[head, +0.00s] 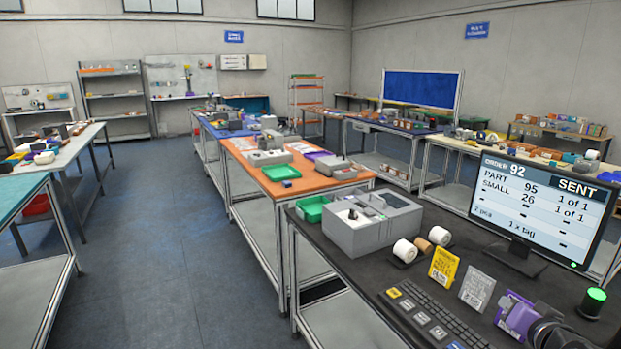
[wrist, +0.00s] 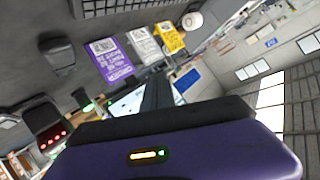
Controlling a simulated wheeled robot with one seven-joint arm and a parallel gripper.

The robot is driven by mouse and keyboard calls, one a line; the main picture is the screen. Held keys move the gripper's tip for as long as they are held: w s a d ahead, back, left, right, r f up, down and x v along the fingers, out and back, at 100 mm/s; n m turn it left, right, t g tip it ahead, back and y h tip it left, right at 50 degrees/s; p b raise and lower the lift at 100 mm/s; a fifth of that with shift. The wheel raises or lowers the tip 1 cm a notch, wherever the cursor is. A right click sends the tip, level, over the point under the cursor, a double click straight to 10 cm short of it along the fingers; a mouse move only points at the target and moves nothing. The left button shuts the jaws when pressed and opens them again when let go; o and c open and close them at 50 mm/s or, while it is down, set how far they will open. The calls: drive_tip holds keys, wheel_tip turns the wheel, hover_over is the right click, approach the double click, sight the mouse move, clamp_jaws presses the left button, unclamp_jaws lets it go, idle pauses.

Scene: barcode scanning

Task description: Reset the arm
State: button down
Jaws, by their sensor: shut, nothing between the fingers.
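My gripper (wrist: 157,88) shows in the wrist view as dark fingers pressed together beyond a purple body with a lit yellow strip. It is shut and empty, and the view past it is tilted. A yellow card (head: 443,266), a grey card (head: 477,289) and a purple card (head: 514,316) stand in a row on the dark bench in the head view. The same purple card (wrist: 110,60), grey card (wrist: 145,45) and yellow card (wrist: 170,37) show in the wrist view, apart from the fingers. A dark rounded part at the head view's lower right partly hides the purple card's surroundings.
A monitor (head: 545,203) reads order 92, "SENT". A keyboard (head: 440,322), rolls (head: 405,251), a grey machine (head: 372,226), a green tray (head: 312,209) and a green lamp (head: 594,298) stand on the dark bench (head: 350,280). The floor left of it is clear.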

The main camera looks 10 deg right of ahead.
drive_tip(key=s+a+f+n+y, duration=0.1)
drive_tip(key=s+a+n, duration=0.2)
drive_tip(key=s+a, duration=0.6)
drive_tip(key=s+a+f+n+t+y, duration=0.1)
drive_tip(key=s+a+f+n+y, duration=0.1)
drive_tip(key=s+a, duration=0.8)
drive_tip(key=s+a+f+n+t+y, duration=0.1)
drive_tip(key=s+a+n, duration=0.3)
drive_tip(key=s+a, duration=0.6)
drive_tip(key=s+f+b, duration=0.1)
drive_tip(key=s, duration=1.1)
drive_tip(key=shift+f+y, duration=0.25)
drive_tip(key=shift+y, duration=0.05)
